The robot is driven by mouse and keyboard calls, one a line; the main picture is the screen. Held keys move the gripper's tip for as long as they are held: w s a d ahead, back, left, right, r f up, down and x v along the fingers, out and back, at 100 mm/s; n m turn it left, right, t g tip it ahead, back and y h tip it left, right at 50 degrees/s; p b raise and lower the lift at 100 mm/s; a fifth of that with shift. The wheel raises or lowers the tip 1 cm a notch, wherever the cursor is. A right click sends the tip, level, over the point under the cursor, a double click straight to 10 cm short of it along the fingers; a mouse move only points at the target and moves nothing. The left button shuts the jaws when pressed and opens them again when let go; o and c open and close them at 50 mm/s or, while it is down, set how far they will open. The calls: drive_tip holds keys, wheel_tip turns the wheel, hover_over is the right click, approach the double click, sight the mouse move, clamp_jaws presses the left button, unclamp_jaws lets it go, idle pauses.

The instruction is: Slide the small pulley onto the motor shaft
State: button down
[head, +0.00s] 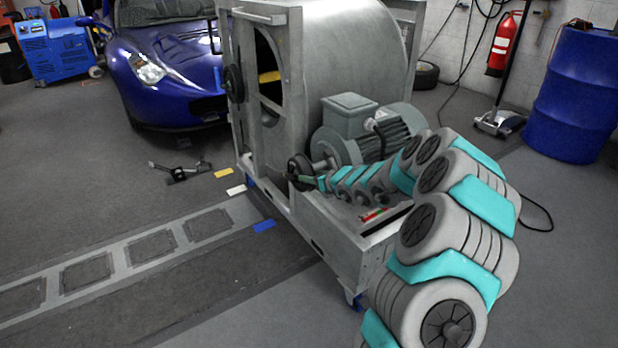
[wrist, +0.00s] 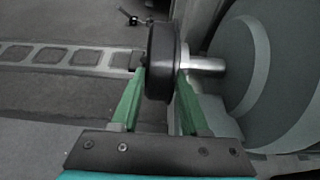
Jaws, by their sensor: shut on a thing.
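The small black pulley (wrist: 162,45) is held between the green fingers of my gripper (wrist: 160,78), which is shut on it. In the head view the small pulley (head: 298,163) is at the left end of the grey motor (head: 352,145), with my gripper (head: 304,180) just below it. The silver motor shaft (wrist: 208,65) sticks out from the round motor face (wrist: 262,70) toward the pulley and looks in line with it. The shaft's end meets the pulley's right side in the picture. I cannot tell how far it goes into the bore.
The motor sits on a grey frame (head: 340,230) beside the big drum (head: 350,45). A larger black pulley (head: 233,83) is on the frame's left side. Red and green items lie near the frame's front edge. The floor to the left is mostly open.

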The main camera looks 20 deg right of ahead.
drive_tip(key=shift+w+d+f, duration=0.1)
drive_tip(key=shift+w+d, duration=0.1)
drive_tip(key=shift+d, duration=0.35)
idle(0.6)
drive_tip(key=c, duration=0.6)
unclamp_jaws()
drive_tip(key=shift+d, duration=0.1)
drive_tip(key=o, duration=0.6)
drive_tip(key=shift+s, duration=0.1)
drive_tip(key=b+v, duration=0.1)
drive_tip(key=v, duration=0.6)
drive_tip(key=shift+s, duration=0.15)
idle(0.4)
idle(0.4)
